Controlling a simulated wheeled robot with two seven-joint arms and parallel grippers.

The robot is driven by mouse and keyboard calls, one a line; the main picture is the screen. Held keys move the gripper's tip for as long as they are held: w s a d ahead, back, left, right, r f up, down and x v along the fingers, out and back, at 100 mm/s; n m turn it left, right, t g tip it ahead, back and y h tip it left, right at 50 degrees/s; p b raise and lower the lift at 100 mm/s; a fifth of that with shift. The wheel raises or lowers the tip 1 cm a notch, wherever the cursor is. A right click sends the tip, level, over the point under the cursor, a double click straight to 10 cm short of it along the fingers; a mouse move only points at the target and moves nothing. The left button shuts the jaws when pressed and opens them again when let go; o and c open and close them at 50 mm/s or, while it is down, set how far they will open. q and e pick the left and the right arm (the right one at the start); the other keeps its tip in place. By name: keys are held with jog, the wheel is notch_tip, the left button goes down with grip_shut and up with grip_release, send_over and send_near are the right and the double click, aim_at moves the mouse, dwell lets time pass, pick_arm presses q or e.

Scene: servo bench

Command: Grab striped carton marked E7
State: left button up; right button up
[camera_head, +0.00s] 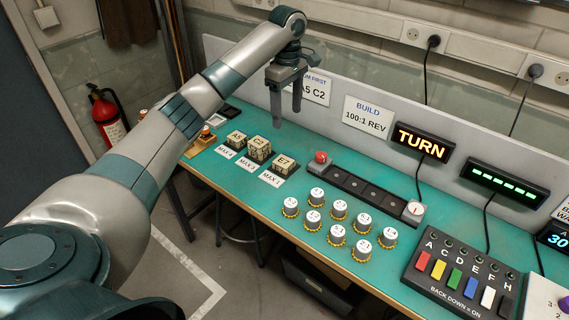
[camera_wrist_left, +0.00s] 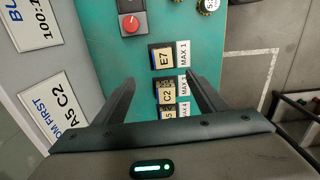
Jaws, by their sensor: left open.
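The carton marked E7 (camera_head: 283,165) stands on the teal bench behind a MAX 1 label, at the right end of a row of small striped cartons. It also shows in the left wrist view (camera_wrist_left: 161,57), beyond my fingertips. The carton marked C2 (camera_head: 260,148) and the carton marked A5 (camera_head: 237,139) stand to its left. My left gripper (camera_head: 287,119) is open and empty, above and behind the row. In the left wrist view its fingers (camera_wrist_left: 162,84) point toward E7, with C2 (camera_wrist_left: 167,94) seen between them. My right gripper is not in view.
Several white-topped, gold-ringed knobs (camera_head: 338,210) stand right of the cartons. A switch box (camera_head: 457,272) is at front right. The bench's back panel (camera_head: 338,84) rises behind the cartons.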

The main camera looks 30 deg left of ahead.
pick_arm(q)
jog(key=p, duration=0.3)
send_over(284, 161)
jog(key=f, duration=1.2)
jog(key=shift+w+d+f, duration=0.15)
jog(key=shift+w+d, duration=0.05)
jog(key=shift+w, duration=0.15)
jog(key=shift+p, duration=0.3)
jog(key=shift+s+f, duration=0.1)
jog(key=shift+f, duration=0.1)
jog(key=f, duration=0.1)
jog(key=f+p, duration=0.2)
jog(key=f, duration=0.1)
jog(key=shift+s+a, duration=0.2)
jog(key=shift+a, duration=0.05)
jog(key=shift+f, duration=0.4)
jog(key=c, duration=1.1)
jog(key=shift+r, duration=0.2)
jog(key=shift+c, duration=0.3)
